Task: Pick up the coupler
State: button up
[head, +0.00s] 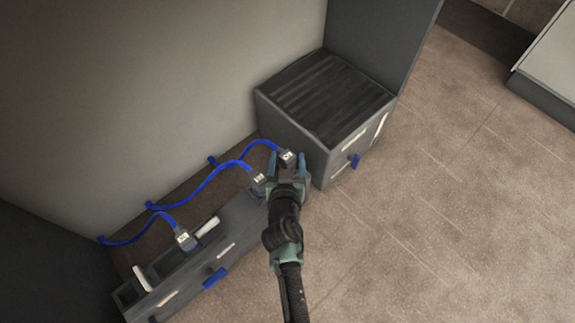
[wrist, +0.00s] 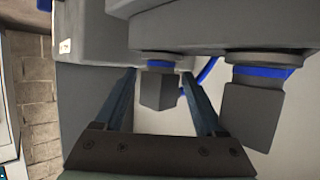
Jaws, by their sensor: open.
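Several grey couplers with white labels and blue hoses show in the head view: one far coupler (head: 287,156), a middle coupler (head: 257,183) and a near coupler (head: 185,238). My gripper (head: 289,161) is at the far coupler, its blue fingers apart on either side of it. In the wrist view my open gripper (wrist: 158,74) has a grey block with a blue ring (wrist: 158,90) in the gap between its fingers. Whether the fingers touch it I cannot tell. A second grey block with a blue ring (wrist: 252,112) is to the right, outside the fingers.
A low grey cabinet (head: 225,245) with a blue handle (head: 214,277) runs below the couplers. A grey box with a ribbed black top (head: 325,95) stands just beyond my gripper. Blue hoses (head: 205,185) loop to the wall. The tiled floor at right is clear.

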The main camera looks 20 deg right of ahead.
grip_shut()
jog(key=shift+r, duration=0.15)
dwell(0.4)
